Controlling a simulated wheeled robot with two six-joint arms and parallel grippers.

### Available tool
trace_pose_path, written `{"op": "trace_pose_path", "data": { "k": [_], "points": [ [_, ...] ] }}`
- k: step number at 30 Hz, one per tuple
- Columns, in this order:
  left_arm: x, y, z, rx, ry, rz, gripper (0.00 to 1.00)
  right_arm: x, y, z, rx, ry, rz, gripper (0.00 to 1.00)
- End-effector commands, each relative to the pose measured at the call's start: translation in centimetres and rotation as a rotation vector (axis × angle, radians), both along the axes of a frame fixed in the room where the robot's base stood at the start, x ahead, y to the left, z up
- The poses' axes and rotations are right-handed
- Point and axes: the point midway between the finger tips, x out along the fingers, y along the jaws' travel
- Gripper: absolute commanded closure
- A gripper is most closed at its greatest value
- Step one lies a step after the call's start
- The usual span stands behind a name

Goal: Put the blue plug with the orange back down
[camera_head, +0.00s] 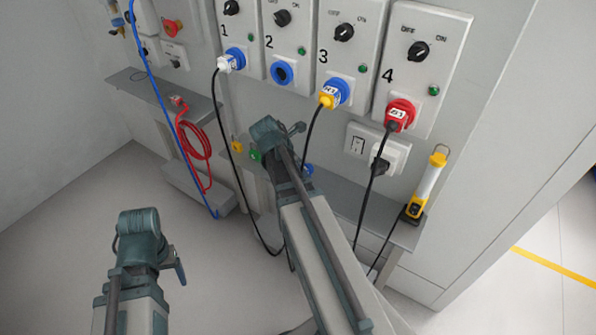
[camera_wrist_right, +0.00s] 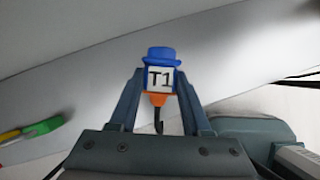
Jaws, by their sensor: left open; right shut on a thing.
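The blue plug with the orange back (camera_wrist_right: 160,79) is in the right wrist view, with a white T1 label. My right gripper (camera_wrist_right: 160,85) is shut on it, a finger on each side. A dark hook-like piece hangs at the orange end. In the head view my right arm hides most of this gripper. A small blue bit (camera_head: 308,169) shows just right of that arm; I cannot tell whether it is the held plug. My left gripper (camera_head: 176,266) is open at lower left, partly hidden by its own wrist, away from the plugs and over floor.
The grey shelf (camera_head: 345,199) runs under the panels; a yellow plug (camera_head: 237,147) and green plug (camera_head: 256,156) lie on it. Black cables hang from sockets 1, 3 and 4. Socket 2 (camera_head: 283,72) is empty. A yellow lamp (camera_head: 426,186) stands at the shelf's right end.

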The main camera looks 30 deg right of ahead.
Motion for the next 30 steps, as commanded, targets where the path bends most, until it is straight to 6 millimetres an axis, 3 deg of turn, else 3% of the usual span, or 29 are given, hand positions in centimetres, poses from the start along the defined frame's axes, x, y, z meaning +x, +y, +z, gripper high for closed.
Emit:
{"op": "trace_pose_path", "data": {
  "k": [4,5,10,20,30],
  "points": [
    [0.0,0.0,-0.4,0.0,0.0,0.0,0.26,0.0,0.0,-0.4,0.0,0.0,0.0,1.0],
    [0.0,0.0,-0.4,0.0,0.0,0.0,0.26,0.0,0.0,-0.4,0.0,0.0,0.0,0.5],
    [0.0,0.0,-0.3,0.0,0.0,0.0,0.26,0.0,0.0,-0.3,0.0,0.0,0.0,0.22],
    [0.0,0.0,0.1,0.0,0.0,0.0,0.26,0.0,0.0,0.0,0.0,0.0,0.0,0.22],
    [0.0,0.0,4.8,0.0,0.0,0.0,0.26,0.0,2.1,4.8,0.0,-0.001,0.003,0.22]
  ]
}}
